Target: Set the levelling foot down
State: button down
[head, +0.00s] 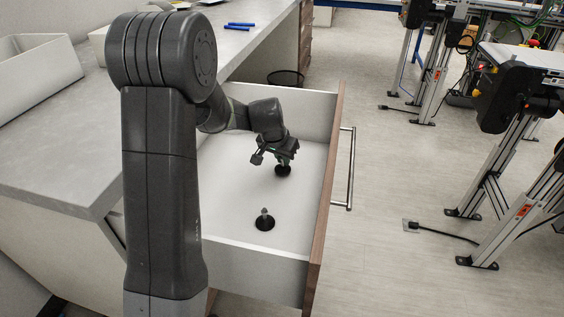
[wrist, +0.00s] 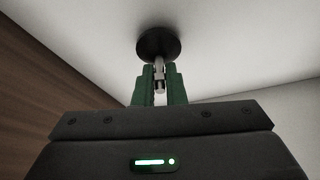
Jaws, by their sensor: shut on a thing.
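A levelling foot with a black round base and a metal stem (wrist: 158,44) is between the green fingers of my gripper (wrist: 159,88) in the wrist view. My gripper is shut on its stem. In the head view my gripper (head: 276,157) is low inside the open drawer (head: 287,244), and the held foot's black base (head: 283,171) shows below the fingers. The base is at or close to the drawer floor; I cannot tell whether it touches. A second levelling foot (head: 265,222) stands upright on the drawer floor, nearer the camera and apart from my gripper.
The drawer has white walls and a brown front with a metal handle (head: 348,168). A grey worktop (head: 62,140) with a white bin (head: 38,72) and blue pens (head: 239,25) is at the left. Conveyor stands (head: 436,88) are at the right. Drawer floor around the feet is clear.

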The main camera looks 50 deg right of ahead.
jog(key=shift+f, duration=0.45)
jog(key=shift+f, duration=0.25)
jog(key=c, duration=1.5)
grip_release()
jog(key=shift+r, duration=0.1)
jog(key=shift+r, duration=0.25)
jog(key=p+v, duration=0.1)
jog(key=v, duration=1)
jog(key=shift+a+r, duration=0.3)
jog(key=shift+r, duration=0.05)
jog(key=shift+p, duration=0.3)
